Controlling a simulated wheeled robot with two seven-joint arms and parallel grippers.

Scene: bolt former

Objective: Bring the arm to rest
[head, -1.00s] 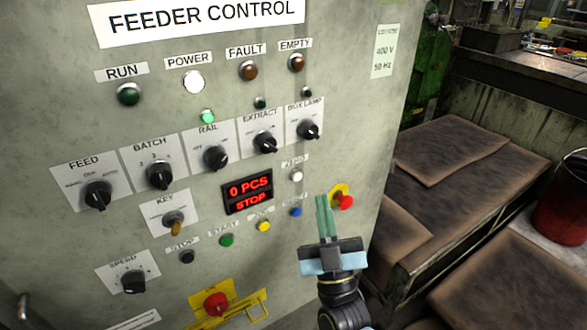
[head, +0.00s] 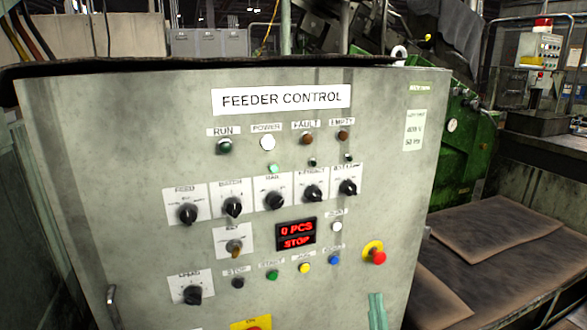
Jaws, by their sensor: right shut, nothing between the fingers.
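My right gripper (head: 378,312) shows only as its greenish fingertips at the bottom edge of the head view, in front of the lower right of the feeder control cabinet (head: 120,200). The fingers are together with nothing between them. The rest of the right arm is below the frame. The fingertips are below the red mushroom button (head: 378,257) on its yellow plate; I cannot tell their distance from the panel. My left gripper is not in view.
The panel carries rotary knobs, lamps, small push buttons and a red display (head: 297,234) reading "0 PCS STOP". The white POWER lamp (head: 267,142) is bright. Brown mats (head: 490,245) lie on a low surface to the right. A green machine (head: 465,135) stands behind.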

